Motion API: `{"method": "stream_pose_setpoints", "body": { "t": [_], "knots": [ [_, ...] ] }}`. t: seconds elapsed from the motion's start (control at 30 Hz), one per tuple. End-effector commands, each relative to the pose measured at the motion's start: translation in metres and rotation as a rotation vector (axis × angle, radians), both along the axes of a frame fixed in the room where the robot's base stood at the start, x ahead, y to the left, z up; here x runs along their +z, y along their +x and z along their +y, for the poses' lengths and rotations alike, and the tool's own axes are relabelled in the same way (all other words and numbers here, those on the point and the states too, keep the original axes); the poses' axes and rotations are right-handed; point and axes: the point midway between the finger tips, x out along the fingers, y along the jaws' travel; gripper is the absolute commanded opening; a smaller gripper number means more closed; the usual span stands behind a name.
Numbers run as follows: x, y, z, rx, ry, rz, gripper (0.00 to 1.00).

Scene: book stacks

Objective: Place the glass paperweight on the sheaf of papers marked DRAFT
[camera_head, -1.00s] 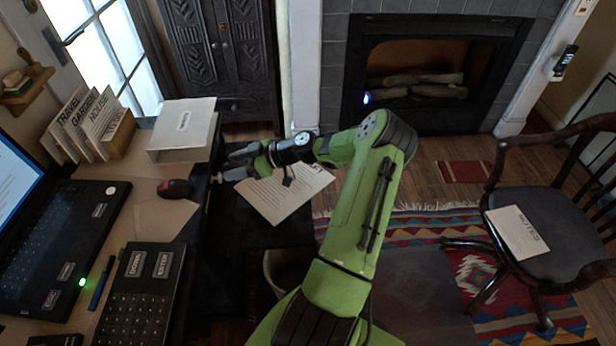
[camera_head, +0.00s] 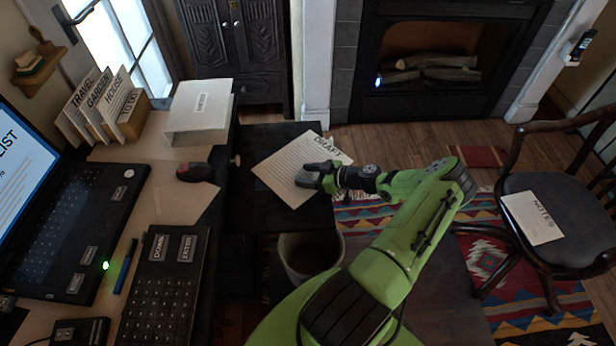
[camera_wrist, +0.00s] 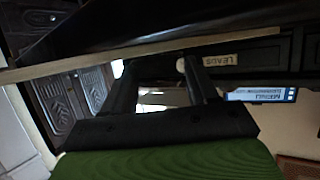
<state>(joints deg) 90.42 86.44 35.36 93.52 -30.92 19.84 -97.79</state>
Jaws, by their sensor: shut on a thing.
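The sheaf of papers marked DRAFT (camera_head: 283,157) lies on a low dark surface right of the desk, its heading partly visible beyond my gripper. My gripper (camera_head: 306,176) is over the sheaf's right part in the head view; whether it touches the paper I cannot tell. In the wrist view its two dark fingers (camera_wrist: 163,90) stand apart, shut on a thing. Pale, see-through patches show between them. The glass paperweight's outline is not clear in either view.
The desk (camera_head: 187,208) at left holds a laptop, a keypad, a mouse (camera_head: 199,172), a white box file (camera_head: 199,122) and upright folders. A bin (camera_head: 308,262) stands below the sheaf. A chair (camera_head: 560,215) with a NOTES sheet stands right.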

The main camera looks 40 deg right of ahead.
Motion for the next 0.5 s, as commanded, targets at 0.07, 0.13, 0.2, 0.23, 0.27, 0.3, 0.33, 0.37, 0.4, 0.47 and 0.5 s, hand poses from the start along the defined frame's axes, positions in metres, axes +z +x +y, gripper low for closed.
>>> {"method": "stream_pose_setpoints", "body": {
  "t": [0.07,0.13,0.2,0.23,0.27,0.3,0.33,0.37,0.4,0.47,0.5],
  "knots": [
    [-0.0008,0.0008,-0.0002,0.001,-0.001,-0.004,0.19],
    [0.0002,0.0006,-0.0002,0.001,-0.001,-0.004,0.19],
    [0.0002,0.0006,-0.0002,0.001,-0.001,-0.004,0.19],
    [-0.0006,0.0006,-0.0002,0.001,-0.001,-0.004,0.19],
    [-0.0018,0.0006,-0.0002,0.001,-0.002,-0.003,0.19],
    [-0.0033,0.0006,-0.0002,0.001,-0.002,-0.003,0.19],
    [-0.0043,0.0005,-0.0001,0.001,-0.001,-0.003,0.19],
    [-0.0038,0.0002,-0.0001,0.0,-0.001,0.0,0.63],
    [-0.0033,0.0002,-0.0001,0.0,-0.001,0.0,0.69],
    [-0.003,0.0002,-0.0001,0.0,-0.001,0.0,0.78],
    [-0.0029,0.0003,-0.0002,0.0,0.0,-0.001,0.84]
  ]
}}
